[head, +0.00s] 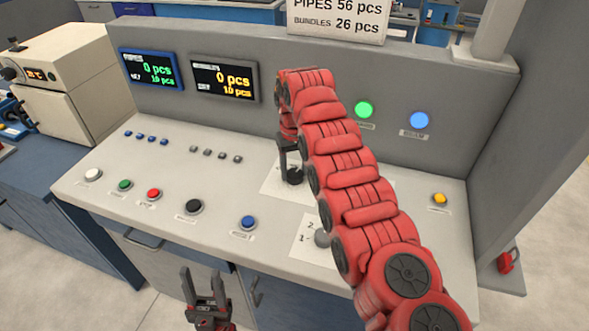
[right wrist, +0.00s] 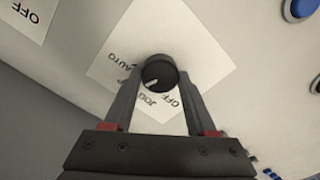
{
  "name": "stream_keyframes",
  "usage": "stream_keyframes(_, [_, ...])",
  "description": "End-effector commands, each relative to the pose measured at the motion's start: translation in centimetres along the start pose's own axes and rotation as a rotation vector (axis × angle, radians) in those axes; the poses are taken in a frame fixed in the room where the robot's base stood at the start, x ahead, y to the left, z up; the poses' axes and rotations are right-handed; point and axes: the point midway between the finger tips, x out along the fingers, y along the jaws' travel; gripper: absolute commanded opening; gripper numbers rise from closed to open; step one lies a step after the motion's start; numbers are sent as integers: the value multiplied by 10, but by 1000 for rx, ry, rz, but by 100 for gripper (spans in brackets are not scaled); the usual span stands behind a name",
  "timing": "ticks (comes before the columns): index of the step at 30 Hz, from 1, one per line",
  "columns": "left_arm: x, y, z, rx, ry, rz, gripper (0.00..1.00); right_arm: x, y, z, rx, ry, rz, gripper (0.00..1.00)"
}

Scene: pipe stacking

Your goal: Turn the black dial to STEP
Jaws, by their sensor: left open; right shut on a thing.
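The black dial (right wrist: 158,72) sits on a white label card (right wrist: 205,50) on the console; it also shows in the head view (head: 294,177). My right gripper (right wrist: 160,78) is shut on the dial, one finger on each side. The words AUTO, OFF and JOG show around the dial. Only a final P of another word shows beside the left finger. The dial's white mark points to the lower left in the right wrist view, between that P and JOG. My left gripper (head: 202,278) is open and empty in front of the console.
The console (head: 120,205) carries a row of push buttons, including a black one (head: 193,206) and a blue one (head: 248,222). A second knob (head: 321,238) on a card marked 1 and 2 stands close to my right arm. Two displays (head: 225,79) are on the back panel.

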Motion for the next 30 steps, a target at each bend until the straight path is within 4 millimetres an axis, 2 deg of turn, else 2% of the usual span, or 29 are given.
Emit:
stream_keyframes(1, [0, 0, 0, 0, 0, 0, 50, -2, 1, -2, 1, 6, 1, 1])
stream_keyframes(2, [0, 0, 0, 0, 0, 0, 50, -2, 1, -2, 0, 6, 1, 60])
stream_keyframes(6, [0, 0, 0, 0, 0, 0, 50, -2, 0, -1, 0, 5, 1, 85])
stream_keyframes(15, [0, 0, 0, 0, 0, 0, 50, -1, 0, 0, 0, 2, 0, 87])
stream_keyframes(20, [4, 0, -1, 0, 0, 0, 50, -8, 0, -1, -1, 2, 0, 87])
stream_keyframes(26, [16, -1, -3, 0, 0, 0, 50, -34, 0, -1, 0, 3, 0, 87])
stream_keyframes(30, [48, -2, -8, 0, 0, 0, 50, -67, 0, 0, 0, 0, 0, 87])
